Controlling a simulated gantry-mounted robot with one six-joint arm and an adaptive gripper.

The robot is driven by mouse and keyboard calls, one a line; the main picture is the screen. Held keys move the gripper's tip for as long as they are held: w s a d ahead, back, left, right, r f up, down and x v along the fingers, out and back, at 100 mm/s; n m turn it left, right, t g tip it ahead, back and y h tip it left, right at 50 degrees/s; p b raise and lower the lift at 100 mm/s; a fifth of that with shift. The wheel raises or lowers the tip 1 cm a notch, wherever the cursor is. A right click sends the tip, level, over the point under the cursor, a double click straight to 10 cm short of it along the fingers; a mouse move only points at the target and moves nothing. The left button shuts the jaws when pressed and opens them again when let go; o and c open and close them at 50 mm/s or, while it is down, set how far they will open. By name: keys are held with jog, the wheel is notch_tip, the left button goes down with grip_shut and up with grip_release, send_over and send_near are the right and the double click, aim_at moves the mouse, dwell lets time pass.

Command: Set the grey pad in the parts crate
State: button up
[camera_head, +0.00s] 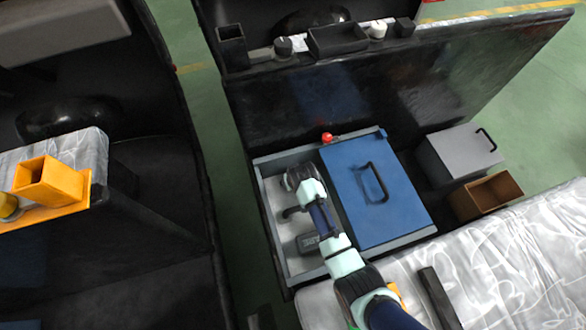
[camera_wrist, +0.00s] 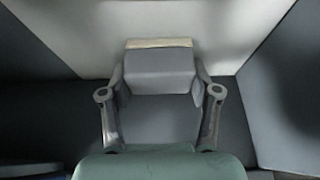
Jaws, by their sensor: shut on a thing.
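My gripper (camera_wrist: 160,84) is shut on the grey pad (camera_wrist: 160,66), a block with a pale strip along its far edge. Its fingers press on the pad's left and right sides. In the head view my gripper (camera_head: 290,212) points down into the open left part of a grey-walled crate (camera_head: 277,243), beside a blue lid (camera_head: 378,190) with a black handle. The pad is hidden there by my wrist. Pale and dark surfaces surround the pad in the wrist view. I cannot tell whether the pad touches the crate floor.
A dark object (camera_head: 307,242) lies in the crate below my gripper. A red knob (camera_head: 327,138) sits at the crate's back edge. A grey case (camera_head: 462,155) and a brown box (camera_head: 487,194) stand to the right. A black panel (camera_head: 350,85) rises behind.

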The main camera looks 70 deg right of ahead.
jog(key=shift+f, duration=0.2)
jog(key=o, duration=1.1)
jog(key=p+v, duration=0.6)
jog(key=v, duration=0.6)
jog(key=shift+r, duration=0.25)
jog(key=shift+w, duration=0.1)
